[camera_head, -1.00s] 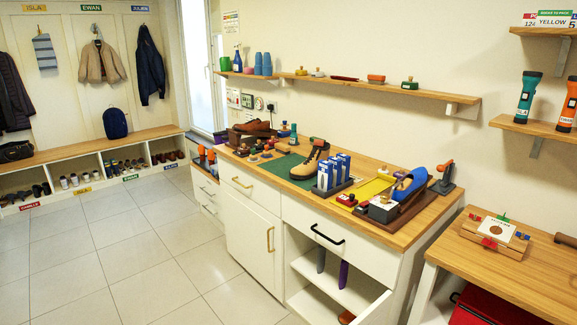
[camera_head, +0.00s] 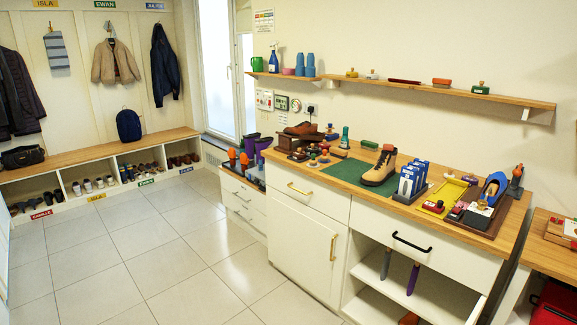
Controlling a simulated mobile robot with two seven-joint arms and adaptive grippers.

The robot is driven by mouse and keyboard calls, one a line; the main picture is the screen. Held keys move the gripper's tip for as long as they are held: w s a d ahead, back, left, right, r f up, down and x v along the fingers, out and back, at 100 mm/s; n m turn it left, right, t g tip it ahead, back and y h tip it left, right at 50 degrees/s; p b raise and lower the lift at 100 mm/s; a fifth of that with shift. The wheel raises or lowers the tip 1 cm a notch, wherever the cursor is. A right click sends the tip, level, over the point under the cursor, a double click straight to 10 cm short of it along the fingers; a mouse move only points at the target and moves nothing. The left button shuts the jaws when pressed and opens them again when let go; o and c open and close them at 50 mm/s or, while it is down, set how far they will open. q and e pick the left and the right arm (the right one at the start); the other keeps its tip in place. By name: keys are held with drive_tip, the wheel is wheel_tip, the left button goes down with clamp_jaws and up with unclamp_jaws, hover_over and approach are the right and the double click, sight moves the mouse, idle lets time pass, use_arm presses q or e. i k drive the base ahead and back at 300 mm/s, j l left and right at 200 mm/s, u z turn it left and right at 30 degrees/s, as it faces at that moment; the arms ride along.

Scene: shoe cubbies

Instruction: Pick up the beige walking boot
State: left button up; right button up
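Neither of my grippers shows in the view.
Brown shoes (camera_head: 302,130) and small brushes and jars sit left of the mat. A yellow tray (camera_head: 447,194) and a blue shoe (camera_head: 493,188) are to the right. A wall shelf (camera_head: 440,91) hangs above. The tiled floor (camera_head: 150,240) before the cabinet is clear.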

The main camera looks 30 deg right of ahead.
sight(385, 168)
drive_tip(key=i+j+z, duration=0.35)
drive_tip(key=i, duration=0.4)
drive_tip(key=i+j+z, duration=0.35)
drive_tip(key=i+j, duration=0.3)
drive_tip(key=i, duration=0.05)
